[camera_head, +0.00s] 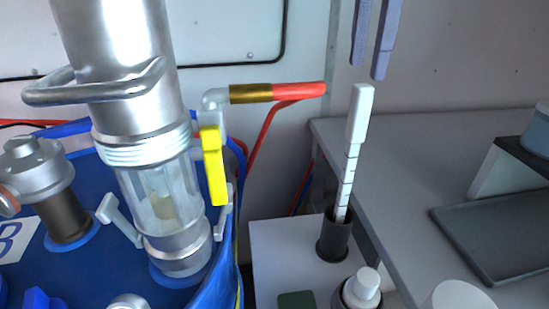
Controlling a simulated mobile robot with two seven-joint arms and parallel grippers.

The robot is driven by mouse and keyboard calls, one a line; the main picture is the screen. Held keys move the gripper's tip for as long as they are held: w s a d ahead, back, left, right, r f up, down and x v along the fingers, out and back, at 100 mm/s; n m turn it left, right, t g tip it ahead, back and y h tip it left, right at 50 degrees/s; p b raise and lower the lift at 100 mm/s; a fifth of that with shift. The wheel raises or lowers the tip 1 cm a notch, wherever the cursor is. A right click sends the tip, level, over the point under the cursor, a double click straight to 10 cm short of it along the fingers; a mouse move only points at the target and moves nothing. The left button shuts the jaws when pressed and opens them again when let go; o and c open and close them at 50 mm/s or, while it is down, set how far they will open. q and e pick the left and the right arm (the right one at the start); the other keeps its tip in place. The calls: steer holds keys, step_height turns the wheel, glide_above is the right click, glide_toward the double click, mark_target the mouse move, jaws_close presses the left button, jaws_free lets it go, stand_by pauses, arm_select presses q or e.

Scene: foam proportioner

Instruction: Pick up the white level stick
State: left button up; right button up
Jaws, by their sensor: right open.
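The white level stick (358,117) stands nearly upright, leaning slightly to the right at its top. It has a thick white handle above and a thinner shaft with dark marks below. Its lower end is inside a dark cup-shaped holder (333,240) and is hidden there. My right gripper (368,71) shows as two bluish-purple fingers at the top of the view. The fingers are apart and empty, and in the picture their tips are just above the stick's handle. My left gripper is not in view.
A blue tank with a large metal cylinder (125,50) and a yellow-handled valve (213,165) fills the left. A grey counter (400,165) with a dark tray (495,232) lies right. A white-capped item (364,284) stands in front of the stick's holder.

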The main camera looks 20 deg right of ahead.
mark_target(360, 110)
step_height(360, 110, down, 3)
steer(key=shift+f+p, duration=0.2)
steer(key=shift+p, duration=0.1)
steer(key=shift+w+d+f+p, duration=0.15)
steer(key=shift+f+p, duration=0.05)
steer(key=shift+f, duration=1.2)
steer(key=shift+w+d+f+p, duration=0.1)
steer(key=shift+d+f+p, duration=0.05)
steer(key=shift+f, duration=1.2)
jaws_close()
